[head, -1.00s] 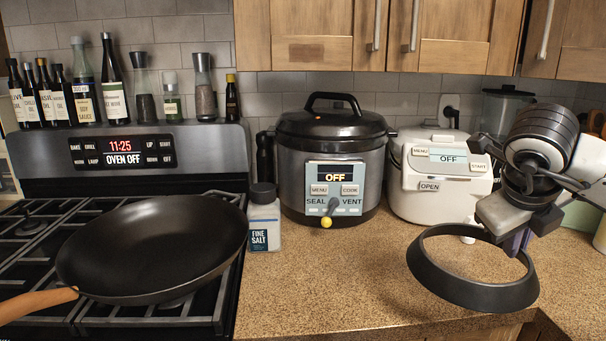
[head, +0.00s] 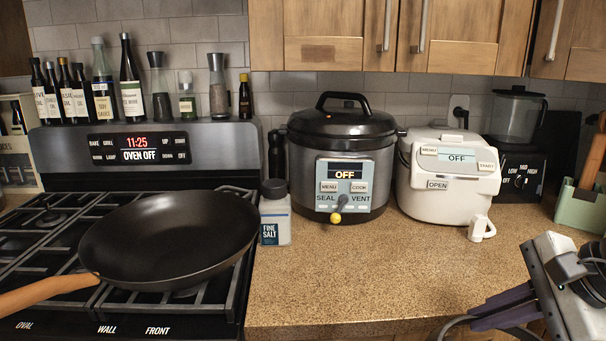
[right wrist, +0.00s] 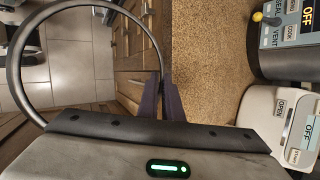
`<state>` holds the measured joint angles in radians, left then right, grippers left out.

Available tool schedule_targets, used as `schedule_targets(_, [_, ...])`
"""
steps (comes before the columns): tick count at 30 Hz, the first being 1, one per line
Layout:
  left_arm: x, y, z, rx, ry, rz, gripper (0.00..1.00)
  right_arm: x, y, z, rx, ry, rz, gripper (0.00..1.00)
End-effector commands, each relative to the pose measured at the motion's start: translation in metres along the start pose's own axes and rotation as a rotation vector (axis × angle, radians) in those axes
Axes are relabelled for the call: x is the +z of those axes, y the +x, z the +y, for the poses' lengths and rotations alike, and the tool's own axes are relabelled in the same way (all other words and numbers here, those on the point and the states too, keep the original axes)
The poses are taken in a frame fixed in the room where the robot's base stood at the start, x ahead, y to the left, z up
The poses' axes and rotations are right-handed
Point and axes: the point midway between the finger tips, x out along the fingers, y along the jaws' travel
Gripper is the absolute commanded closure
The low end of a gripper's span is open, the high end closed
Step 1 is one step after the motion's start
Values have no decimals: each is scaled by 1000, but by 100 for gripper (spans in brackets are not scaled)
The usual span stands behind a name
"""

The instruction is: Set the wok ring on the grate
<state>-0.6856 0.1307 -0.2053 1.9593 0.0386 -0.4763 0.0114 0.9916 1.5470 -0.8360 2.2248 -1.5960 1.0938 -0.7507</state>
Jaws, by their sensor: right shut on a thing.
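My right gripper (head: 500,308) is at the lower right of the head view, in front of the counter's edge. It is shut on the wok ring, a dark open hoop. In the right wrist view the ring (right wrist: 13,72) is pinched at one side between the purple fingers (right wrist: 163,97), out over the floor beside the cabinet fronts. In the head view only a thin arc of the ring shows at the bottom edge. The stove grate (head: 237,287) is at the left, with a dark wok (head: 165,240) resting on it, wooden handle to the lower left. My left gripper is not in view.
On the counter (head: 370,275) stand a salt jar (head: 275,212) next to the stove, a pressure cooker (head: 342,160), a white rice cooker (head: 450,175), a blender (head: 515,150) and a green holder (head: 582,208). Bottles line the stove back. The counter's front middle is clear.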

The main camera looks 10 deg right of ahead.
Motion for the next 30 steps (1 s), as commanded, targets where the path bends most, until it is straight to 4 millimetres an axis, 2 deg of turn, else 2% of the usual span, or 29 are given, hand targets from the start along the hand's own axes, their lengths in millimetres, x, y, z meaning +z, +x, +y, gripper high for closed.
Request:
schedule_targets(8, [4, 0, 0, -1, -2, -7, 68, 22, 22, 32, 158, -372, -223, 100])
schedule_targets(16, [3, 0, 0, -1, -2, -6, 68, 53, 49, 75, 361, -871, -517, 100])
schedule_targets(21, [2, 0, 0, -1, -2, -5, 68, 66, 62, 98, 472, -1140, -663, 100])
schedule_targets(26, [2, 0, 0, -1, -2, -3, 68, 73, 70, 111, 538, -1302, -750, 100])
schedule_targets(30, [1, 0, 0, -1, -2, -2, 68, 71, 70, 111, 543, -1310, -747, 100])
